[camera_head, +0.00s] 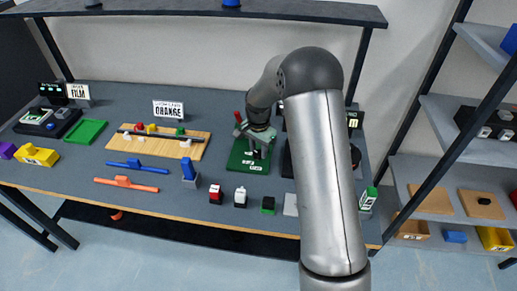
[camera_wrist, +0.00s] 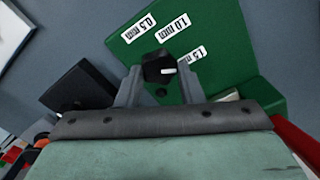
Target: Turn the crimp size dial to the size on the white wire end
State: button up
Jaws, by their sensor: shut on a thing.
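The black dial knob (camera_wrist: 158,66) sits on a green plate (camera_wrist: 235,35) in the wrist view. My gripper (camera_wrist: 158,76) is shut on the knob, one finger on each side. The knob's white mark points right, between the 1.5 mm label (camera_wrist: 190,55) and a mostly hidden label (camera_wrist: 228,97). The 0.5 mm label (camera_wrist: 138,27) and the 1.0 mm label (camera_wrist: 171,26) lie above the knob. In the head view my gripper (camera_head: 259,146) is over the green base (camera_head: 240,166). A white piece (camera_head: 186,143) is on the wooden board; I cannot read a size on it.
A red handle (camera_head: 238,117) rises beside the green base. Small red, white and green blocks (camera_head: 241,196) stand along the front. A wooden board (camera_head: 195,152) with coloured pieces and an ORANGE sign (camera_head: 168,109) are left. A dark box (camera_wrist: 77,90) is beside the plate.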

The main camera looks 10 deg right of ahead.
jog(key=n+b, duration=0.1)
jog(key=n, duration=0.1)
jog(key=shift+n+b, duration=0.35)
jog(key=shift+n, duration=0.05)
jog(key=n+b, duration=0.1)
jog(key=n, duration=0.2)
jog(key=shift+w+a+n, duration=0.1)
jog(key=shift+n, duration=0.3)
jog(key=n+b, duration=0.1)
jog(key=n, duration=0.2)
jog(key=shift+n, duration=0.3)
jog(key=n, duration=0.3)
jog(key=shift+a+n+b, duration=0.1)
jog(key=shift+n+b, duration=0.2)
jog(key=shift+b, duration=0.05)
jog(key=n, duration=0.5)
jog(key=shift+a+r, duration=0.1)
jog(key=shift+n, duration=2.4)
jog(key=o, duration=1)
